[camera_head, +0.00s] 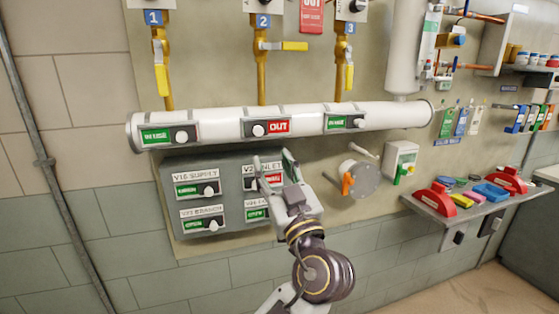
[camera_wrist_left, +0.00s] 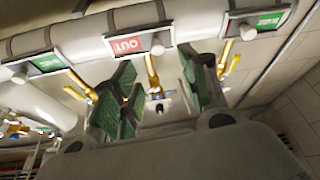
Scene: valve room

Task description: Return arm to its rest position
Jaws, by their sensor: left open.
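My left gripper (camera_head: 272,163) is open, its two fingers pointing up, in front of the grey valve panel (camera_head: 238,210) and below the white pipe. No object shows between the fingers. It covers part of the panel's right-hand labels. In the left wrist view the open fingers (camera_wrist_left: 157,78) have green inner pads and point toward the white pipe (camera_wrist_left: 105,35) with the red OUT sign (camera_wrist_left: 128,45). Whether the gripper touches the panel cannot be told. My right gripper is not in view.
The white pipe (camera_head: 218,123) runs across the wall above the gripper. Yellow valve handles (camera_head: 294,46) hang above it. A round flange with an orange handle (camera_head: 347,184) is to the right. A shelf (camera_head: 470,212) with red padlock-shaped holders and coloured items stands farther right. Open floor lies lower right.

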